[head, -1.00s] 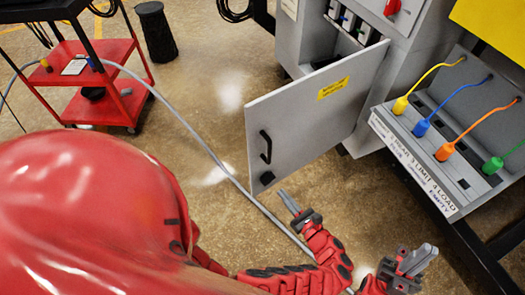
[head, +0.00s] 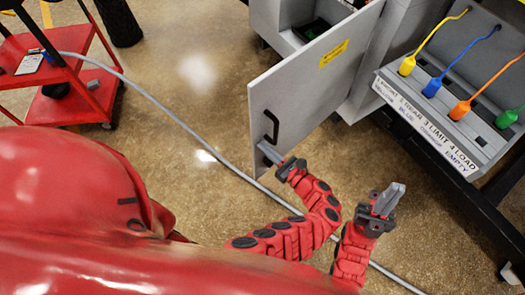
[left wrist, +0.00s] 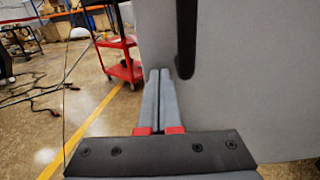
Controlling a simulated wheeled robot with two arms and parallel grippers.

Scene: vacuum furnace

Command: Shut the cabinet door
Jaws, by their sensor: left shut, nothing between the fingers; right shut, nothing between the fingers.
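The grey cabinet door (head: 305,85) stands open, swung out from the grey cabinet (head: 375,75), with a yellow label and a black handle (head: 271,128) near its free edge. My left gripper (head: 268,152) is shut and empty, with its fingertips at the door's lower free edge, just below the handle. In the left wrist view the shut fingers (left wrist: 158,95) overlap the door panel (left wrist: 250,80), beside the handle (left wrist: 186,40); whether they touch it I cannot tell. My right gripper (head: 392,195) is shut and empty, to the right of the door.
A sloped panel (head: 440,125) with yellow, blue, orange and green plugs stands right of the cabinet. A red cart (head: 75,105) is at the left. A grey cable (head: 170,120) runs across the floor. Open floor lies left of the door.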

